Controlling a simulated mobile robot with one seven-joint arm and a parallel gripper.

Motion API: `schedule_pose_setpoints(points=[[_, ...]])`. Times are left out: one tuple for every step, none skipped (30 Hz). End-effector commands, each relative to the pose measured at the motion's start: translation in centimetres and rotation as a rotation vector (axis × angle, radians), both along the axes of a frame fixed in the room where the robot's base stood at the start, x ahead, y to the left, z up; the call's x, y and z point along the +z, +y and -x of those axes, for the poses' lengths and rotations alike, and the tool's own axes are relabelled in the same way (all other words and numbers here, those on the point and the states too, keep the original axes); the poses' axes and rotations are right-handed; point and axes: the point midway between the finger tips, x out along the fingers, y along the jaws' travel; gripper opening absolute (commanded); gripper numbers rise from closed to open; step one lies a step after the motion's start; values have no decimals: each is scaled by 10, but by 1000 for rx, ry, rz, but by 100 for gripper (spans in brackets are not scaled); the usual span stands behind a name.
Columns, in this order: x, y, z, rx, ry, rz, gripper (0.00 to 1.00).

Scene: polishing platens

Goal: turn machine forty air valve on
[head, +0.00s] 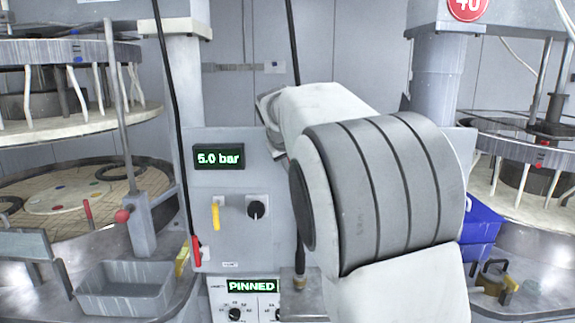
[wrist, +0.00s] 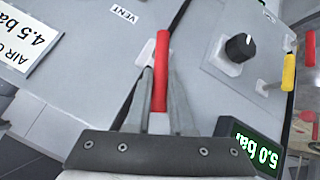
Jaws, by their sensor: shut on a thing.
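In the wrist view, a red lever handle (wrist: 162,60) stands out from a white mount on the grey panel. My gripper (wrist: 160,76) has its fingers on either side of this handle and is shut on it. A VENT label (wrist: 122,14) is beside the handle, and a placard beginning "AIR" and reading 4.5 bar (wrist: 25,42) is farther left. In the head view, my arm hides the gripper and the held handle. A red sign with 40 (head: 467,6) is at the top right.
The panel also carries a 5.0 bar display (head: 218,157), a yellow lever (head: 215,216), a black knob (head: 256,208) and another red lever (head: 196,251). A PINNED display (head: 252,286) is below. A grey tray (head: 125,290) and blue bin (head: 481,222) flank it.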

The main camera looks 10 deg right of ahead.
Motion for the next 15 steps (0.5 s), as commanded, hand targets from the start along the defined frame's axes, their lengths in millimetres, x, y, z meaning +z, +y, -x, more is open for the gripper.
schedule_pose_setpoints(points=[[3, -6, 1, -6, -12, -43, 0], [4, -7, 1, -6, -16, -68, 0], [4, -9, 1, -5, -24, -101, 0], [4, -10, 2, -7, -29, -125, 0], [4, -11, 2, -5, -32, -147, 0], [4, -12, 2, -5, -38, -177, 0], [4, -14, 2, -6, -43, -196, 0], [4, -14, 3, -4, -47, -216, 0], [5, -16, 3, -5, -52, -241, 0], [5, -17, 3, -4, -55, -258, 0], [4, -17, 3, -4, -59, -277, 0], [4, -19, 3, -4, -62, -295, 0], [4, -19, 3, -4, -65, -309, 0], [4, -19, 3, -4, -67, -323, 0], [4, -20, 4, -3, -70, -338, 0]])
